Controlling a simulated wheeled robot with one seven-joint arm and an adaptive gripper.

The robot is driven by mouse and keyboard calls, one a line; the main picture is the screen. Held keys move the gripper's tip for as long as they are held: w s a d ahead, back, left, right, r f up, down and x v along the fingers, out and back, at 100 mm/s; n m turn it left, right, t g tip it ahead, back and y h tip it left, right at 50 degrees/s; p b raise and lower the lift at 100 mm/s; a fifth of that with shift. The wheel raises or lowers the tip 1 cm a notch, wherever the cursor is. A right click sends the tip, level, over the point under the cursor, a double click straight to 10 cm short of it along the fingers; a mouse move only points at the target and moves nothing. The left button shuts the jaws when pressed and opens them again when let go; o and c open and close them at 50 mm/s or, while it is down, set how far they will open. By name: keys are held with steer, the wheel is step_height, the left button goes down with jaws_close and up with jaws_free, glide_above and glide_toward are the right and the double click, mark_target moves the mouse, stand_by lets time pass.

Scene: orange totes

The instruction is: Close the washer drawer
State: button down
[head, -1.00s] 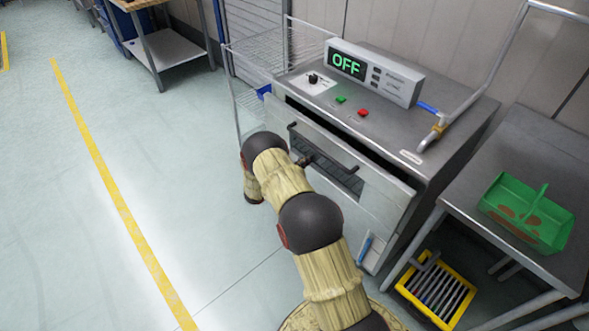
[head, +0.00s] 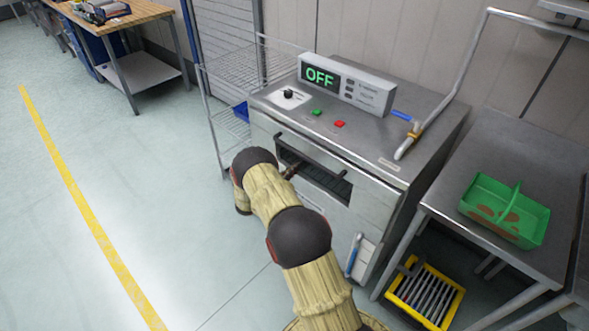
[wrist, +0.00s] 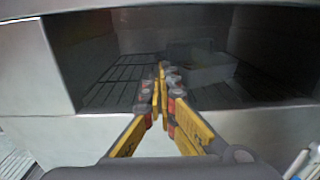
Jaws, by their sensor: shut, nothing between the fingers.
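The washer (head: 345,128) is a metal box unit with an OFF display on top. Its drawer front (head: 372,195) has a wide opening with a dark rack behind it and a dark bar handle across it. In the head view the front looks about flush with the body, with only a thin seam above it. My gripper (head: 291,171) is at the left part of the opening, partly hidden by my arm. In the wrist view my gripper (wrist: 160,82) is shut and empty, its yellow fingers pointing into the opening (wrist: 75,55) toward the rack.
A steel table (head: 440,195) with a green carrier (head: 505,210) stands close on the right, with a yellow-framed rack (head: 426,292) below it. A wire shelf (head: 215,105) is on the left. The floor on the left is clear.

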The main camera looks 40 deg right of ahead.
steer(key=a+p, duration=0.3)
steer(key=a, duration=1.1)
steer(key=shift+s, duration=0.25)
